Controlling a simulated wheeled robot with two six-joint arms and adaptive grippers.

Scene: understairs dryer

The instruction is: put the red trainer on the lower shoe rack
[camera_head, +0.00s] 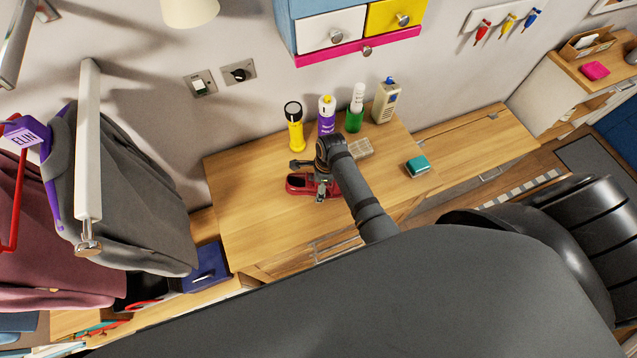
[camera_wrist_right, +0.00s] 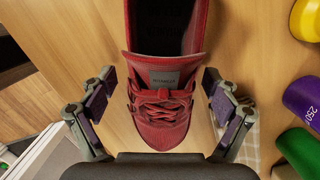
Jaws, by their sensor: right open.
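The red trainer (camera_head: 300,184) lies on the wooden cabinet top (camera_head: 235,190). In the right wrist view the trainer (camera_wrist_right: 160,115) points its laced toe toward my wrist, sole down. My right gripper (camera_head: 322,190) is over the trainer's toe end. In the right wrist view my right gripper (camera_wrist_right: 160,92) is open, with one finger on each side of the trainer and visible gaps between. My left gripper does not show. I cannot make out the lower shoe rack for certain.
A yellow torch (camera_head: 295,128), a purple can (camera_head: 327,115), a green bottle (camera_head: 355,110) and a beige bottle (camera_head: 386,100) stand behind the trainer. A teal box (camera_head: 418,166) lies to the right. Coats (camera_head: 120,190) hang at left. The cabinet top's left part is clear.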

